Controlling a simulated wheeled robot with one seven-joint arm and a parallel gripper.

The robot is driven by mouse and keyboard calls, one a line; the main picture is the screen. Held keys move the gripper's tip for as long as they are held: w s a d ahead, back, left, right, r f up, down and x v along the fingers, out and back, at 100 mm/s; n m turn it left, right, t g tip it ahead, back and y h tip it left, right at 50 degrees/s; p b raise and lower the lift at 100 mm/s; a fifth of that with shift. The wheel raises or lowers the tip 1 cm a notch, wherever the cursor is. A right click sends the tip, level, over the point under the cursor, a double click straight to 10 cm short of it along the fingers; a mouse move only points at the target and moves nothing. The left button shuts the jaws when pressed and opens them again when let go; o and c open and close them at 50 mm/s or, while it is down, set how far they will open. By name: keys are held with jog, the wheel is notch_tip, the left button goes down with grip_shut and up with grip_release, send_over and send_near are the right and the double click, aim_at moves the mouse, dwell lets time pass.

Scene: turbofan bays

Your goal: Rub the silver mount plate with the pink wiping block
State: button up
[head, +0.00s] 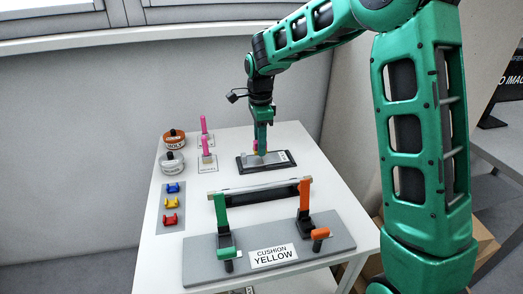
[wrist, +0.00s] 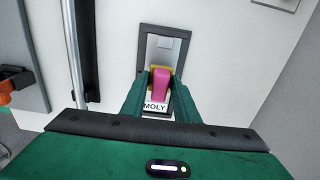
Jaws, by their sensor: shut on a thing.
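My gripper (head: 261,146) is shut on the pink wiping block (wrist: 161,86), which shows between the fingertips in the wrist view with a yellow part beside it. In the head view the block is mostly hidden by the fingers. The silver mount plate (head: 252,161) lies in a dark frame on the white table, directly below my gripper. In the wrist view the plate (wrist: 153,52) shows beyond the block, and a label reading MOLY lies at its near end. The block is at or just above the plate; I cannot tell whether they touch.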

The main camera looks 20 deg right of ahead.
jog(key=shift+d+r, duration=0.15)
jog(key=shift+r, duration=2.45)
